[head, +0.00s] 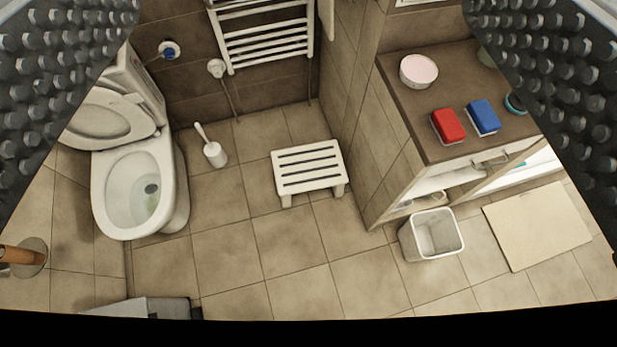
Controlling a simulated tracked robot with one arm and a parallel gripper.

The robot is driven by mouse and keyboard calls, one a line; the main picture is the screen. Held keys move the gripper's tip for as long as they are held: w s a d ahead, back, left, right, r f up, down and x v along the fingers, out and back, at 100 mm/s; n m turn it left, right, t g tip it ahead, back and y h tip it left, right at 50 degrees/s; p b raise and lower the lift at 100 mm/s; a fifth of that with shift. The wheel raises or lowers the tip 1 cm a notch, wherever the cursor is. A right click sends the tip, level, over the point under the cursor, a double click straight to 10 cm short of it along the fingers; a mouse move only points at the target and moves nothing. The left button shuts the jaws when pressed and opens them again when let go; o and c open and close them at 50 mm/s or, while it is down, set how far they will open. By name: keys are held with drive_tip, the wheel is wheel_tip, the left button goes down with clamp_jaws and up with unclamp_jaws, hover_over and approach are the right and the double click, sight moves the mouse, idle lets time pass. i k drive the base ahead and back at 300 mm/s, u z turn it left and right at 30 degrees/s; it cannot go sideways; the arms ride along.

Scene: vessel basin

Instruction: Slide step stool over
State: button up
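The step stool (309,168) is white with a slatted top and short legs. It stands upright on the tiled floor near the back wall, between the toilet and the cabinet. My gripper (308,120) shows as two dark, studded fingers at the left and right edges of the head view. The fingers are wide apart, with nothing between them close to the camera. The stool is seen well beyond them, on the floor, and is not touched. The fingertips are partly cut off by the picture edges.
A toilet (140,190) with raised lid and a toilet brush (213,150) are left of the stool. A wooden-topped cabinet (425,100), a white bin (432,235) and a beige mat (538,225) are right. A towel radiator (265,42) hangs behind. Floor before the stool is clear.

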sight(319, 165)
drive_tip(key=z, duration=2.5)
drive_tip(key=i, duration=0.95)
drive_tip(key=u, duration=2.9)
drive_tip(key=i, duration=0.45)
drive_tip(key=u, duration=0.2)
